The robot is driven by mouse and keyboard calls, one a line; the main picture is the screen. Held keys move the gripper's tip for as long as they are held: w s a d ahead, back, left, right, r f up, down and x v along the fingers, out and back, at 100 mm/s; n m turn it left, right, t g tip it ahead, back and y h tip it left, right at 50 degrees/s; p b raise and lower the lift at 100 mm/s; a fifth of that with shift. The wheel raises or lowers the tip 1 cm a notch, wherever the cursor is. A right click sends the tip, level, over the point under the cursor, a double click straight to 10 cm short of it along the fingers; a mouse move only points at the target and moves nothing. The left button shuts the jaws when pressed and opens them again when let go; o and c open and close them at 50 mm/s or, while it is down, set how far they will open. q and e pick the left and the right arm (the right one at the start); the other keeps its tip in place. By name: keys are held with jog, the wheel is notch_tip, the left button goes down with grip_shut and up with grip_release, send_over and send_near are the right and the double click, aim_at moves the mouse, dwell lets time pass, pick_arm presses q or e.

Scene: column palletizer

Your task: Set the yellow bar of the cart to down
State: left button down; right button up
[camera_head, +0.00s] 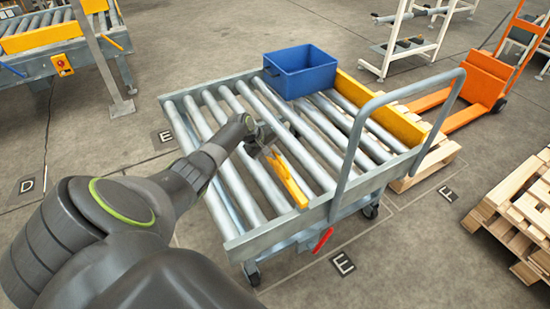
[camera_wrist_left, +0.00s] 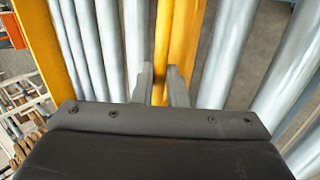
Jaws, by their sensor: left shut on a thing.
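The cart (camera_head: 262,238) has a grey frame and a bed of steel rollers. A narrow yellow bar (camera_head: 288,182) runs along the rollers to the cart's near edge. My left gripper (camera_head: 268,150) is over the roller bed, shut on the bar's far part. In the left wrist view, the yellow bar (camera_wrist_left: 178,40) runs between the two grey fingers (camera_wrist_left: 162,82). The gripper hides part of the bar, and I cannot tell its exact height above the rollers. My right gripper is not in view.
A blue bin (camera_head: 302,72) stands on the cart's far end. A yellow side rail (camera_head: 385,112) and a grey push handle (camera_head: 352,160) are at the right. A red pedal (camera_head: 323,240) shows below the near edge. Wooden pallets (camera_head: 520,210) and an orange pallet jack (camera_head: 488,78) stand right.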

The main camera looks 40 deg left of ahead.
pick_arm(q)
jog(key=shift+w+a+f+h+b, duration=0.1)
jog(key=shift+f+h+b, duration=0.05)
jog(key=shift+f+b, duration=0.2)
jog(key=shift+w+a+f+h+b, duration=0.1)
jog(key=shift+f+h+b, duration=0.05)
jog(key=shift+f+b, duration=0.4)
jog(key=shift+b, duration=0.35)
jog(key=shift+s+h, duration=0.15)
jog(key=shift+h, duration=0.15)
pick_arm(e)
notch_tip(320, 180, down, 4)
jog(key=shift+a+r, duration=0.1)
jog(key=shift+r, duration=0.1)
pick_arm(q)
jog(key=c, duration=1.5)
grip_release()
jog(key=shift+f, duration=0.2)
jog(key=shift+o, duration=0.2)
jog(key=shift+r, duration=0.1)
